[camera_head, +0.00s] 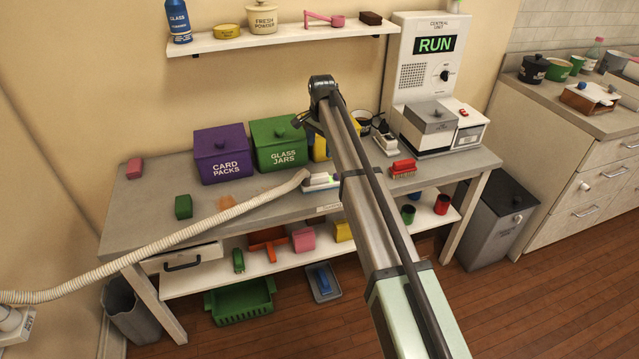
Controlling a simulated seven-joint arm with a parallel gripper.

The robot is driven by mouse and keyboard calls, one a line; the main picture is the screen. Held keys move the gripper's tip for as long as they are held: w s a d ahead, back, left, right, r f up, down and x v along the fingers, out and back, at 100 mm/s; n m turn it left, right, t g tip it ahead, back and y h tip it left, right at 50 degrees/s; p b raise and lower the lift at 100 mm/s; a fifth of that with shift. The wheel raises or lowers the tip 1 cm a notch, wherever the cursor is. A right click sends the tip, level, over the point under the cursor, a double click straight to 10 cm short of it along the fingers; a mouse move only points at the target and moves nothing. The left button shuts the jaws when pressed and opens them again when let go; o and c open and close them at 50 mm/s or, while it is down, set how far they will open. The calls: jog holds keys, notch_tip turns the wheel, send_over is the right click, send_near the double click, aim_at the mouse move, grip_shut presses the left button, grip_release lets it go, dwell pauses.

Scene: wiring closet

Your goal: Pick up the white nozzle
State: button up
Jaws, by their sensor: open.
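The white nozzle (319,182) lies on the grey workbench (140,215), at the end of a ribbed beige hose (200,233). It has a coloured stripe, and its right end lies close to my arm in the picture, so its full extent is hard to see. My gripper (302,121) shows as a small dark shape beside the top end of my arm, above and behind the nozzle in the picture. It is open and apart from the nozzle. Its fingers are small and partly hidden by the arm.
Purple (221,153) and green (279,144) bins stand at the back, with a yellow one partly hidden. A green block (183,206), a red brush (403,169) and the central unit (430,60) are also on the bench. A shelf (280,38) hangs above. The front left bench is mostly clear.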

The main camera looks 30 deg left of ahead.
aim_at(322, 175)
jog(key=f+m, duration=0.2)
jog(key=f, duration=0.1)
jog(key=s+f+m, duration=0.1)
jog(key=f+m, duration=0.1)
jog(key=d+f+m, duration=0.1)
jog(key=f+m, duration=0.1)
jog(key=f, duration=0.1)
jog(key=shift+s+f+g+h, duration=0.15)
jog(key=shift+f+g+h, duration=0.15)
jog(key=shift+g, duration=0.1)
jog(key=shift+w+f, duration=0.2)
jog(key=shift+f, duration=1.15)
jog(key=shift+w+f, duration=0.2)
jog(key=shift+f, duration=1.15)
jog(key=c, duration=1.3)
jog(key=shift+o, duration=0.2)
jog(key=shift+r, duration=0.1)
